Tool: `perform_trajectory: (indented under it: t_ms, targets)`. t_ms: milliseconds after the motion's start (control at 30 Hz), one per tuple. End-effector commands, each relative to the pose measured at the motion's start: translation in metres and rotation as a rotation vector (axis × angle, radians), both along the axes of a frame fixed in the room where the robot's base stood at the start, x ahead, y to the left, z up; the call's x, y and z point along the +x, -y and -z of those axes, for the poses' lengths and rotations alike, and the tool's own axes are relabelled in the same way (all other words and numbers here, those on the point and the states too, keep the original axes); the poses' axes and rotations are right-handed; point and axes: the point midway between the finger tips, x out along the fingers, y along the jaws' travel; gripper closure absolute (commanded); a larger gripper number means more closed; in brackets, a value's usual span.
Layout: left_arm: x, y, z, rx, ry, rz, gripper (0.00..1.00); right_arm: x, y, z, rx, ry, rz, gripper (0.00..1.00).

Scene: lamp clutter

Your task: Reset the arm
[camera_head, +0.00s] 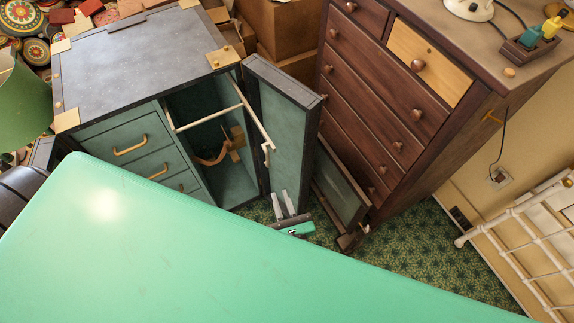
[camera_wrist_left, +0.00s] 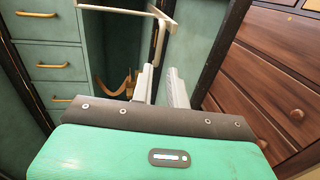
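My left gripper (camera_head: 281,196) hangs in front of the open door of the grey-green cabinet, with its green body low and its two pale fingers pointing up in the picture. I cannot tell whether the fingers touch the door. My right gripper is not in either view.
The cabinet (camera_head: 140,50) has its door (camera_head: 285,125) swung open, with a white rail (camera_head: 257,118) beside it. A brown dresser (camera_head: 385,100) stands to the right, with a low panel or drawer out (camera_head: 340,185). Green patterned carpet (camera_head: 430,245) is clear at the right. A white rack (camera_head: 520,235) stands farther right.

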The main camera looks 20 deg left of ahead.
Motion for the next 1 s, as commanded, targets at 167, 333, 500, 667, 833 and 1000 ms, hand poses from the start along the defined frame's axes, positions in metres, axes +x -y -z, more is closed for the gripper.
perform_trajectory:
  t_ms: [167,333,500,667,833,1000]
  targets:
    - [0.000,0.000,0.000,0.000,0.000,0.000,0.84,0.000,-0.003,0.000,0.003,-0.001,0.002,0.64]
    - [0.002,-0.002,0.017,-0.034,-0.025,0.010,0.84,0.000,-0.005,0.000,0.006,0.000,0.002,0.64]
    - [-0.001,-0.015,0.107,-0.242,-0.157,0.029,0.84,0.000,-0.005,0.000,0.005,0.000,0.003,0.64]
    - [-0.032,-0.036,0.224,-0.592,-0.300,-0.057,0.84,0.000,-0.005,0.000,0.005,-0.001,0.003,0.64]
    - [-0.091,-0.061,0.326,-0.991,-0.365,-0.297,0.84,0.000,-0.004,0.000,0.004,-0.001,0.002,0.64]
    - [-0.161,-0.082,0.398,-1.366,-0.298,-0.660,0.84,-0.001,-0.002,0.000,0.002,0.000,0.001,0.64]
